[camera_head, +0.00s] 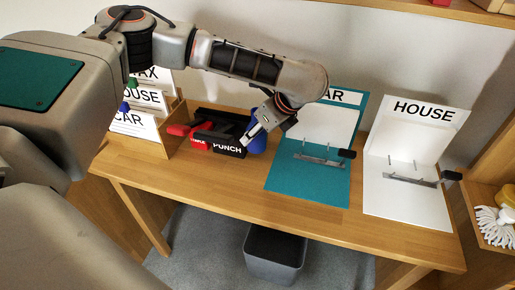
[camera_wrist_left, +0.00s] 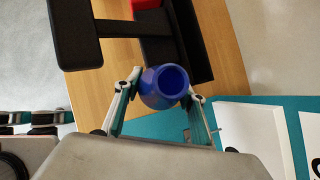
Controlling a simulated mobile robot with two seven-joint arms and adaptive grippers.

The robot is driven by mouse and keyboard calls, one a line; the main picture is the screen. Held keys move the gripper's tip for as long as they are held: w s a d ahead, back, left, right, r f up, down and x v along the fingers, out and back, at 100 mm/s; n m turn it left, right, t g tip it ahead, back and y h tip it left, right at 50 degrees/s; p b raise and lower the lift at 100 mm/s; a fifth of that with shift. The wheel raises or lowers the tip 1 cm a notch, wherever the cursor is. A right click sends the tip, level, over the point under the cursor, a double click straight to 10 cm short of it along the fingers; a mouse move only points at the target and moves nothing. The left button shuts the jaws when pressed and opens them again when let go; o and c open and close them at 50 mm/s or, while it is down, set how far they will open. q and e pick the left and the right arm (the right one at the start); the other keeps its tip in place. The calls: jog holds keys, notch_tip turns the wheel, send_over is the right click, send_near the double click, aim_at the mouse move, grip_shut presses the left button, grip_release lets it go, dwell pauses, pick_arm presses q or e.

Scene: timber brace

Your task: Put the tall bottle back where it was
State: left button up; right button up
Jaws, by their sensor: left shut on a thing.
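A blue round vessel with an open top, which may be the tall bottle, (camera_head: 259,144) is at the back of the table, just right of the black punch. In the left wrist view the blue vessel (camera_wrist_left: 165,88) sits between the two fingers, its dark mouth facing the camera. My left gripper (camera_head: 252,131) reaches down over it from above and is shut on it. In the left wrist view the gripper (camera_wrist_left: 160,98) has one finger on each side of it. I cannot tell whether its base touches the table. My right gripper is not in view.
The black PUNCH (camera_head: 229,150) and a red stapler (camera_head: 198,143) lie left of the vessel. A wooden sorter (camera_head: 158,137) with labelled cards stands further left. A teal folder (camera_head: 310,180) and a white HOUSE folder (camera_head: 405,205) lie open to the right. A grey bin (camera_head: 273,262) stands below.

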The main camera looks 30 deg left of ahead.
pick_arm(q)
notch_tip(320, 180, down, 5)
jog(key=shift+f+b, duration=0.1)
jog(key=shift+b, duration=0.95)
jog(key=shift+f, duration=0.2)
jog(key=shift+c, duration=0.5)
jog(key=shift+r, duration=0.1)
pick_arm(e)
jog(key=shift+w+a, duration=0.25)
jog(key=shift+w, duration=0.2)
pick_arm(q)
jog(key=o, duration=1.1)
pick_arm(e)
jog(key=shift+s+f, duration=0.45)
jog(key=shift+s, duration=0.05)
